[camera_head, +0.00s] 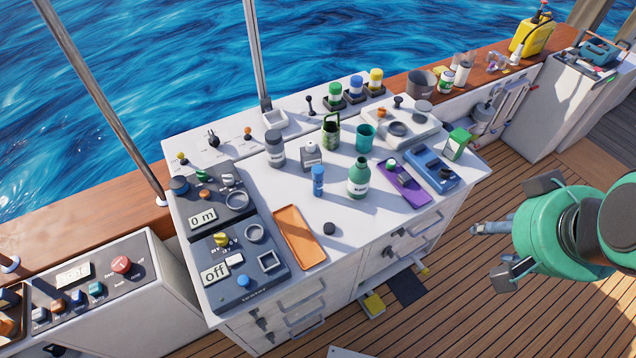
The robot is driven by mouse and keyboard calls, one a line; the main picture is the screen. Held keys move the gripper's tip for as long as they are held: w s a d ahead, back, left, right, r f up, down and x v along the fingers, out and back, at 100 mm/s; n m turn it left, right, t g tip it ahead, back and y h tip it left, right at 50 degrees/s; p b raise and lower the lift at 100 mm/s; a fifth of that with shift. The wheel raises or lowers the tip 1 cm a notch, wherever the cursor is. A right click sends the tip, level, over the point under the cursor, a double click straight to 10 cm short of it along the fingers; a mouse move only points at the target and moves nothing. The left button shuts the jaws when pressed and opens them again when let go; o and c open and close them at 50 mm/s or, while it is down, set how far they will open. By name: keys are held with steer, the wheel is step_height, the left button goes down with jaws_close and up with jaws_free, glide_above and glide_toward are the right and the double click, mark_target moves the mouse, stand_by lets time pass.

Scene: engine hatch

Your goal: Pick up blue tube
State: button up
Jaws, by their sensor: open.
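A small upright blue tube (318,181) stands on the white counter (345,270), near its middle. A round-bodied green bottle (358,178) stands to its right, and a grey-white container (311,155) stands just behind it. My gripper (522,231) is at the right of the view, over the wooden deck and apart from the counter. The tube is well to the left of my gripper and fully visible.
An orange tray (299,238) and a dark round knob (329,229) lie in front of the tube. A purple tray (404,184) and a blue device (432,168) lie to the right. Control panels (238,262) fill the left end. Deck floor (455,290) before the counter is mostly clear.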

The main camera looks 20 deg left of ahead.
steer(key=shift+w, duration=0.1)
steer(key=w+a+n+g, duration=0.2)
steer(key=w+a, duration=0.5)
steer(key=w, duration=0.5)
steer(key=n+g+p, duration=0.1)
steer(key=n+g, duration=0.3)
glide_above(318, 169)
step_height(318, 169, down, 24)
steer(key=shift+d+r, duration=0.1)
steer(key=shift+d, duration=0.05)
steer(key=shift+a+f, duration=0.25)
steer(key=shift+f, duration=0.1)
steer(key=shift+f+b, duration=0.5)
steer(key=shift+f, duration=3.7)
